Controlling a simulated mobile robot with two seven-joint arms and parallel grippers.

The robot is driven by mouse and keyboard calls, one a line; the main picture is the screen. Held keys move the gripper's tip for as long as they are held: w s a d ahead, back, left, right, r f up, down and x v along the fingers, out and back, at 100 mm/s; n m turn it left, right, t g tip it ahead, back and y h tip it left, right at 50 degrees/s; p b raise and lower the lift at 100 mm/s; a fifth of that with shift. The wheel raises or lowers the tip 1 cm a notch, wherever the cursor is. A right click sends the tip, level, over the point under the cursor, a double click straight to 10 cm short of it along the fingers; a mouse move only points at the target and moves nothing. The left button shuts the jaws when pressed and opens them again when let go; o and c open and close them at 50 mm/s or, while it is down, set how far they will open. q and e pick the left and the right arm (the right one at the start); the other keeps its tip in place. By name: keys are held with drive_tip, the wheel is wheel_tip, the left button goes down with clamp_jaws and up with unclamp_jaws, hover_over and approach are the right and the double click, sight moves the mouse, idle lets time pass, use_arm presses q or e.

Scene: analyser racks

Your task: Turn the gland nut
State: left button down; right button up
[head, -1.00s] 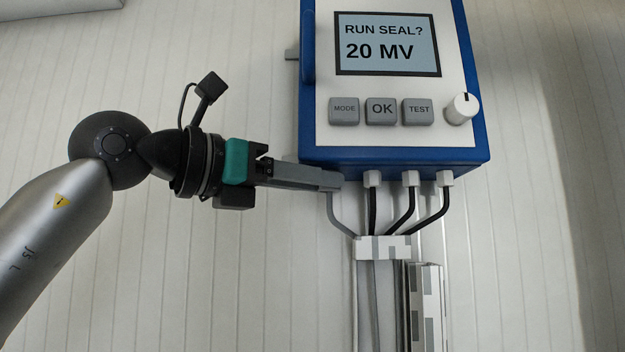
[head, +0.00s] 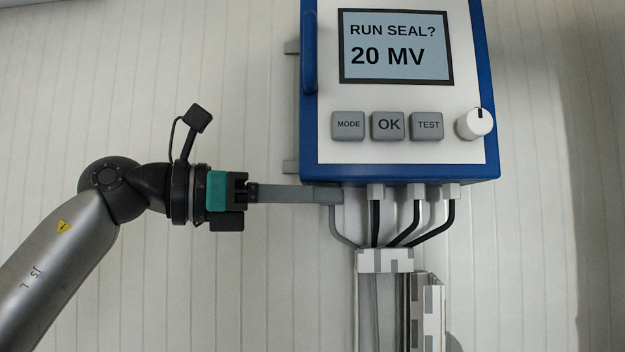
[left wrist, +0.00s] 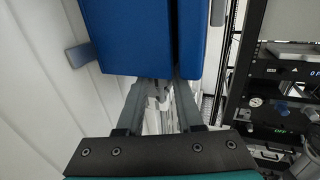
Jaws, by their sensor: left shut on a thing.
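The blue and white box (head: 312,165) on the wall has a row of pale gland nuts along its underside, with cables hanging from them. Three nuts show clearly, such as the one nearest my gripper (head: 376,191). My left gripper (head: 330,195) reaches in level from the left, its long grey fingers just under the box's lower left corner. It is shut on the leftmost gland nut, which the fingers hide in the head view; a grey cable (head: 341,231) comes down below them. In the left wrist view, the fingertips (left wrist: 157,93) meet under the blue box (left wrist: 130,45). My right gripper is not in view.
The screen (head: 396,46) reads "RUN SEAL? 20 MV". MODE, OK and TEST buttons and a white knob (head: 474,124) sit below it. The cables pass through a clamp (head: 385,261) close below the fingers. The wall left of the box is mostly clear.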

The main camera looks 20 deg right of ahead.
use_arm(q)
drive_tip(key=c, duration=0.5)
unclamp_jaws()
drive_tip(key=shift+c, duration=0.2)
drive_tip(key=shift+a, duration=0.1)
drive_tip(key=s+a+b, duration=0.1)
drive_tip(key=a+b, duration=0.1)
drive_tip(key=a, duration=1.3)
drive_tip(key=shift+s, duration=0.1)
